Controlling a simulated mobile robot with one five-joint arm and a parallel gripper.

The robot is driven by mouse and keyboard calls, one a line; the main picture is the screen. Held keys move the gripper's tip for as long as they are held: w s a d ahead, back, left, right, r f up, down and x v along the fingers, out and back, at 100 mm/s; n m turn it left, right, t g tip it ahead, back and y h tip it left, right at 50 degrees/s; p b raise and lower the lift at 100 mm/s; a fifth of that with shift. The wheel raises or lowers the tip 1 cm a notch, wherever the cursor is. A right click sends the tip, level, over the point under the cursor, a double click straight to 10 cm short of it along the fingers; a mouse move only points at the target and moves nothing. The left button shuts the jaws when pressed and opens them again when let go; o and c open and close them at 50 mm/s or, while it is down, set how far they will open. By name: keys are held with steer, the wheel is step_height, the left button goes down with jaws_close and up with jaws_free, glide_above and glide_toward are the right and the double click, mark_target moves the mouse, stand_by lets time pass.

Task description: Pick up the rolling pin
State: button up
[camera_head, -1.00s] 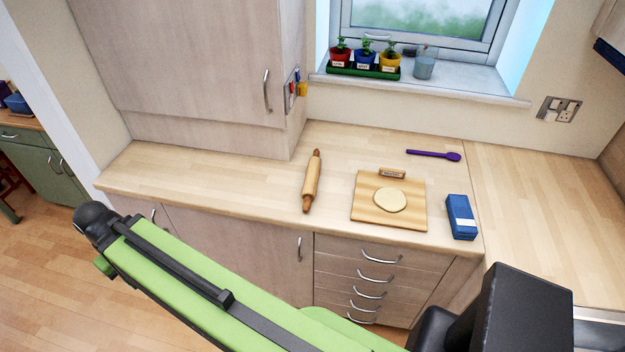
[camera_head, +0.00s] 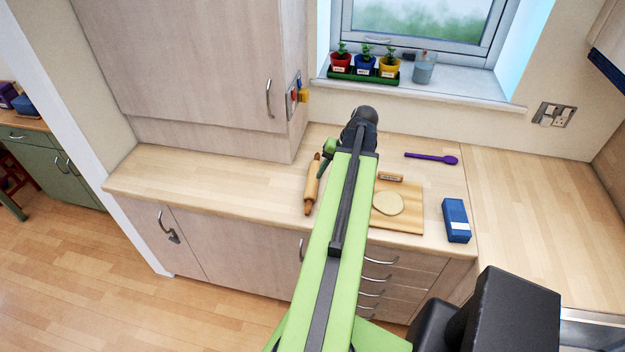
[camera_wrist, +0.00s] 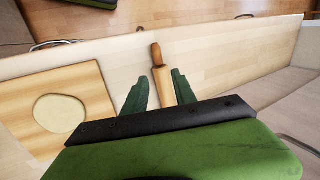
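The wooden rolling pin (camera_head: 312,184) lies on the worktop left of the pastry board, partly covered by my arm in the head view. In the wrist view the rolling pin (camera_wrist: 163,80) runs up between my two green fingers, its near end hidden behind my gripper's dark bar. My gripper (camera_wrist: 155,88) is open, with one finger on each side of the pin in the picture and a gap to both. It seems to be above the pin; the height is hard to tell. In the head view the fingers are mostly hidden behind the arm.
The board (camera_head: 410,218) with a flat dough round (camera_head: 388,203) lies right of the pin. A blue box (camera_head: 456,220) and a purple spoon (camera_head: 432,159) lie further right. Potted plants (camera_head: 364,66) stand on the sill. The worktop left of the pin is clear.

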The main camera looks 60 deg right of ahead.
steer(key=b, duration=1.2)
glide_above(310, 203)
steer(key=s, duration=0.2)
step_height(310, 203, down, 12)
steer(key=shift+s+r, duration=0.15)
steer(key=shift+r, duration=0.05)
steer(key=shift+r+p, duration=0.1)
steer(key=shift+p, duration=0.2)
steer(key=b+x, duration=0.4)
steer(key=shift+d+f+b, duration=0.3)
steer(key=shift+d+f, duration=0.05)
steer(key=shift+f, duration=0.1)
steer(key=shift+w+f+b, duration=0.25)
steer(key=shift+f+b, duration=0.05)
steer(key=shift+a+r, duration=0.1)
steer(key=shift+r, duration=0.1)
steer(key=shift+c, duration=0.3)
jaws_close()
